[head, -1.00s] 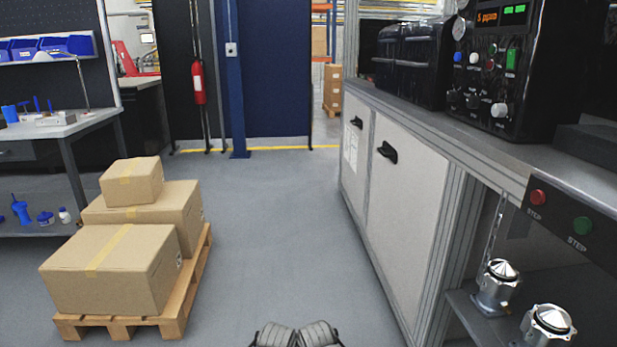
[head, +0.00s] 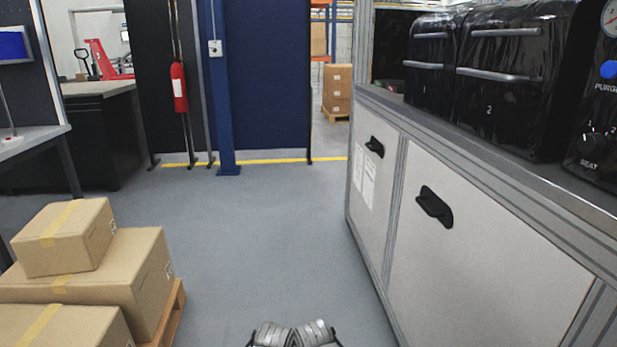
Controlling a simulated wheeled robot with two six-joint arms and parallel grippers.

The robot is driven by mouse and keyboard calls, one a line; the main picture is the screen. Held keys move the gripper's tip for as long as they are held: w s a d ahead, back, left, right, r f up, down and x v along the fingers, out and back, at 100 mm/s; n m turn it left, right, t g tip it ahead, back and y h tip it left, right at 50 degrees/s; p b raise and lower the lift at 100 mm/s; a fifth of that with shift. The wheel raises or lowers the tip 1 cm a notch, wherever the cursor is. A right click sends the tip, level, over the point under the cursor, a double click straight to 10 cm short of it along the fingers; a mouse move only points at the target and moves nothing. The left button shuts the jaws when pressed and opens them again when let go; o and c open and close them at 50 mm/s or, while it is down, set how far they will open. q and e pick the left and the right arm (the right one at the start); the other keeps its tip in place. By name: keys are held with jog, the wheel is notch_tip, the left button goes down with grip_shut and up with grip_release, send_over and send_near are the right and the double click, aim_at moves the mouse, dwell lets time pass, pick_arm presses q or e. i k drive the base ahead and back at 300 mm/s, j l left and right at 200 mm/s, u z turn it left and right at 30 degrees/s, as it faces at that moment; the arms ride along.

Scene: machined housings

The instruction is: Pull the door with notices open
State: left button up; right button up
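The door with notices (head: 369,200) is the far, narrow light-grey panel of the cabinet under the bench on the right in the head view. White notice sheets (head: 364,180) are fixed on it. Its black handle (head: 375,146) sits near the top right of the panel. The door looks shut, flush with the frame. Two grey ribbed shapes (head: 293,334) at the bottom centre seem to be part of my own body.
A nearer plain door (head: 480,250) with a black handle (head: 434,207) is beside it. Stacked boxes (head: 75,260) on a pallet (head: 168,318) are at left. The grey floor (head: 255,240) between is clear.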

aim_at(375, 141)
jog(key=i, duration=2.9)
jog(key=z, duration=0.55)
